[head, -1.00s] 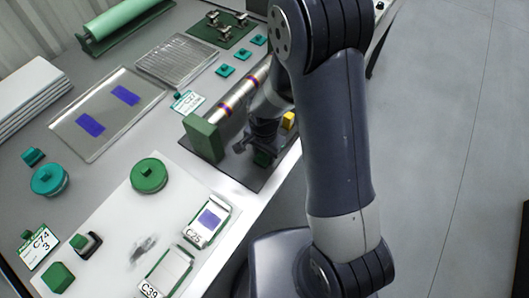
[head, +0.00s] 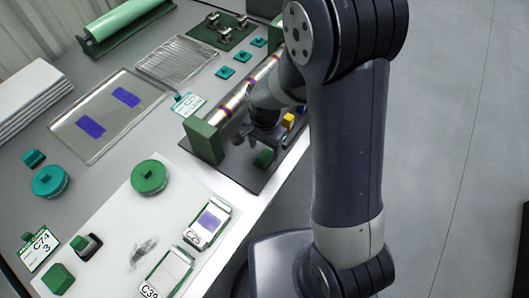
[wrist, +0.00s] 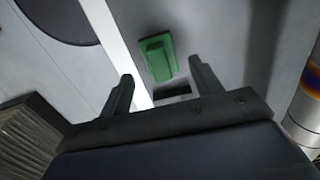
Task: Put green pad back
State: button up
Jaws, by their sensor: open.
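The green pad (head: 263,158) lies on the dark mat (head: 226,173) near its front edge, to the right of a larger green block. It also shows in the wrist view (wrist: 157,57), just beyond the fingertips and between their lines. My gripper (head: 260,138) is just above and behind the pad in the head view. In the wrist view my gripper (wrist: 160,76) is open, with nothing between its fingers. A small dark rectangular mark or slot (wrist: 171,92) shows just below the pad there.
A metal tube with coloured bands (head: 232,104) runs close beside my gripper, ending at a green block (head: 203,141). A yellow block (head: 289,120) and a blue one lie on the right. Labelled cases (head: 207,223) and a green round pad (head: 149,176) sit in front.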

aim_at(264, 154)
notch_tip(264, 154, up, 7)
jog(key=shift+r, duration=0.2)
dwell(0.3)
